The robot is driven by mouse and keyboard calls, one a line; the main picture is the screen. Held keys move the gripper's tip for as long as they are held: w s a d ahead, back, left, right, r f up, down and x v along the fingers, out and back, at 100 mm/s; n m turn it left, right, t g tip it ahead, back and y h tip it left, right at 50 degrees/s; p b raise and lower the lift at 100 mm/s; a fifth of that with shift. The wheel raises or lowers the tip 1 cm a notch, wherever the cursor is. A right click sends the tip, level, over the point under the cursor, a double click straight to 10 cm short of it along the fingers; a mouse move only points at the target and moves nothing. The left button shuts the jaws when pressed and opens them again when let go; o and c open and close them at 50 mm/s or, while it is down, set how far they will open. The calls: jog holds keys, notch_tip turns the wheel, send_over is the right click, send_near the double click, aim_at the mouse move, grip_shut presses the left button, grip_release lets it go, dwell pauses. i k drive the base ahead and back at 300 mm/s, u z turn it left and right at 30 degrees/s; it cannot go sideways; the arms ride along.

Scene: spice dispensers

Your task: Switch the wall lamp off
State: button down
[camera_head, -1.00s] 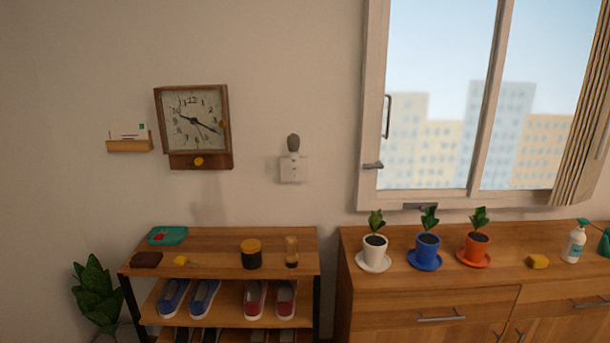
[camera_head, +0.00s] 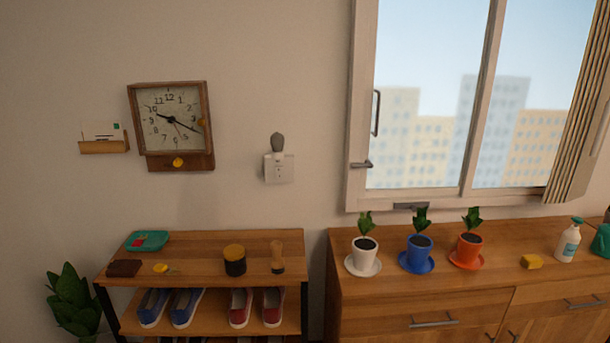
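The wall lamp (camera_head: 278,143) is a small grey bulb shape on top of a white wall plate (camera_head: 279,168). The bulb looks dark grey with no clear glow. Small marks show on the plate, too small to read as a switch position. My gripper is not in this view.
A wooden clock (camera_head: 172,122) and letter holder (camera_head: 104,146) hang left of the plate. Below stand a shoe rack (camera_head: 205,246) with a jar (camera_head: 234,260) and brush (camera_head: 277,259), and a cabinet (camera_head: 390,297) with potted plants. The window (camera_head: 440,100) is at right.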

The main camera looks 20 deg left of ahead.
aim_at(280, 173)
jog(key=z, duration=0.25)
jog(key=k, duration=1.25)
jog(key=u, duration=1.2)
jog(key=i, duration=1)
jog(key=z, duration=0.1)
